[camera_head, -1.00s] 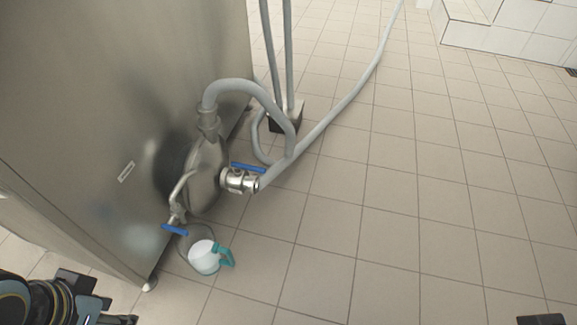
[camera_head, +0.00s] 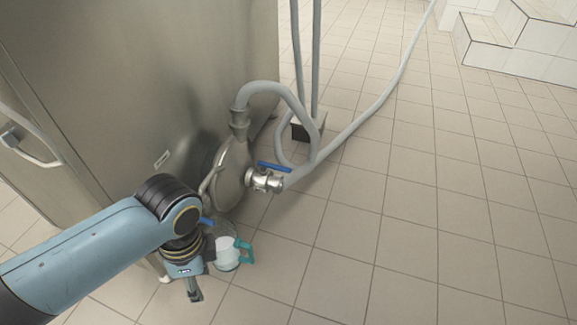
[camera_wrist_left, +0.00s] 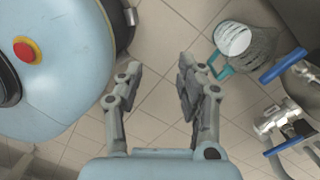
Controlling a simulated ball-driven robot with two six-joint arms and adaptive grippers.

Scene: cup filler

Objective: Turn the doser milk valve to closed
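Two valves with blue levers show on the round steel pump; the frames do not label which is the doser milk valve. One blue lever (camera_head: 207,221) is at the outlet above the jug, partly hidden by my left arm. It also shows in the left wrist view (camera_wrist_left: 283,66). The other blue lever (camera_head: 275,166) sits on the steel hose valve (camera_head: 264,181); it shows in the left wrist view (camera_wrist_left: 290,141) too. My left gripper (camera_head: 193,292) points down beside the jug. Its fingers (camera_wrist_left: 160,85) are apart and empty, clear of both levers. My right gripper is out of view.
A clear jug (camera_head: 228,254) with a teal handle and white contents stands on the floor below the outlet. A large steel cabinet (camera_head: 150,80) is at the left. Grey hoses (camera_head: 360,107) run from the pump. Tiled floor (camera_head: 400,230) is free at the right.

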